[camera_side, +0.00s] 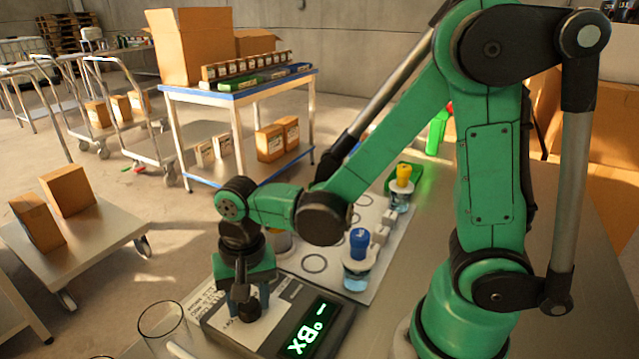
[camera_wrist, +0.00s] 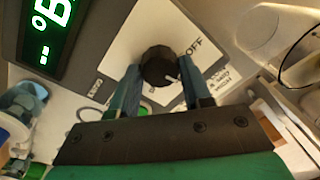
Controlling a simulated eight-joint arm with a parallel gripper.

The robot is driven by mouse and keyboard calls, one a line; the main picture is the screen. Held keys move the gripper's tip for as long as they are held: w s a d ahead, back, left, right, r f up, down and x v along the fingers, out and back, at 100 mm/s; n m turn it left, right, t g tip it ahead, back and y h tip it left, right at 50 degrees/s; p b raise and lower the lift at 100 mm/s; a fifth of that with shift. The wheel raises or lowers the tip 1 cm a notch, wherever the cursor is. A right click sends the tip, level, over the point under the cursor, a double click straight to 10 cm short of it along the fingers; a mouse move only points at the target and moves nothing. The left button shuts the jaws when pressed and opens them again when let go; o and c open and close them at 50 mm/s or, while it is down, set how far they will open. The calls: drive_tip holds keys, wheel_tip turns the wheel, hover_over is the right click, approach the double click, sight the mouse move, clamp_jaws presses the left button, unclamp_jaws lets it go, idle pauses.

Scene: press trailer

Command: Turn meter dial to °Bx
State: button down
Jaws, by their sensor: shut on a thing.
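The meter (camera_side: 275,325) is a grey box on the bench, with a lit green display (camera_side: 308,325) that reads "– °Bx". Its black round dial (camera_wrist: 159,65) has a white pointer mark, and a printed "OFF" shows beside it in the wrist view. My gripper (camera_side: 247,303) points down over the meter. In the wrist view its two fingers (camera_wrist: 160,92) stand on either side of the dial, shut on it. The other printed labels round the dial are partly hidden by the fingers or too small to read. The display also shows in the wrist view (camera_wrist: 48,30), cut off.
A bottle with a blue cap (camera_side: 359,262) and one with a yellow cap (camera_side: 401,188) stand on a white board (camera_side: 375,225) behind the meter. A blue-topped trolley (camera_side: 240,92) with boxes is farther back.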

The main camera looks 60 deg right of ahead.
sight(252, 303)
drive_tip(key=shift+m, duration=0.7)
drive_tip(key=shift+c, duration=1.9)
unclamp_jaws()
drive_tip(key=shift+r, duration=0.1)
drive_tip(key=shift+s+d+r, duration=0.15)
drive_tip(key=shift+r, duration=2.55)
drive_tip(key=d+r+n+t, duration=0.4)
drive_tip(key=d+n+t, duration=0.2)
drive_tip(key=n, duration=0.3)
drive_tip(key=shift+s+d+r+t, duration=0.15)
drive_tip(key=shift+s+r+t, duration=0.1)
drive_tip(key=shift+t, duration=0.15)
